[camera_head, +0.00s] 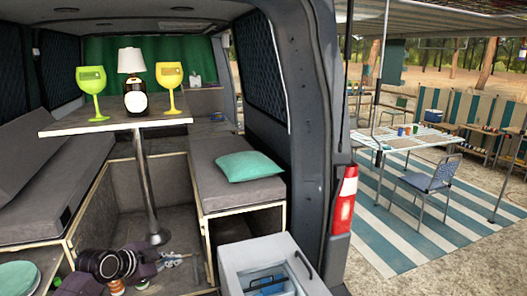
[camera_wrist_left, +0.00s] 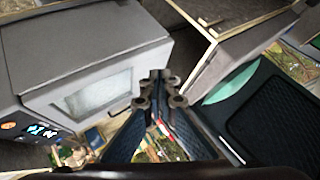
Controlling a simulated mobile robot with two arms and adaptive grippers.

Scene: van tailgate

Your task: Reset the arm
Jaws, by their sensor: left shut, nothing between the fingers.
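My left gripper (camera_head: 178,259) is low in the head view, near the foot of the table's metal leg, with its dark arm coming in from the lower left. In the left wrist view its fingers (camera_wrist_left: 160,82) meet, shut and empty. No object touches the fingertips in that view. My right gripper is not in view.
A table (camera_head: 112,126) holds two goblets and a lamp (camera_head: 133,80). Grey benches (camera_head: 40,195) flank it, a teal cushion (camera_head: 248,166) on the right one. The wrist view shows a grey box-like unit (camera_wrist_left: 85,50) at left.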

